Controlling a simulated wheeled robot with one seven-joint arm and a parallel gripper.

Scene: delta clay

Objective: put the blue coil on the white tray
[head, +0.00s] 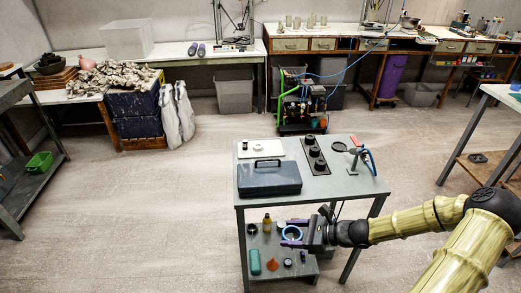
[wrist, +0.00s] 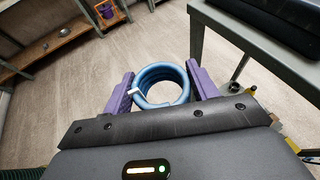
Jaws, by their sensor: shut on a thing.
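My gripper (head: 293,233) has purple fingers and is shut on the blue coil (head: 291,226), in front of the grey table in the head view. In the wrist view the coil (wrist: 143,80) sits between the two fingers of my gripper (wrist: 162,80), its round opening facing the camera. A small white tag shows on its left side. The coil is held off the tabletop. The white tray (head: 278,146) lies flat at the back left of the grey tabletop, behind the dark toolbox, with a small pale round thing on it. The tray is not in the wrist view.
The dark toolbox (head: 270,178) stands on the grey table (head: 325,185) between my gripper and the tray. A black holder with round knobs (head: 315,155) and a stand with a blue hose (head: 362,160) are to the right. A lower shelf holds bottles and small items.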

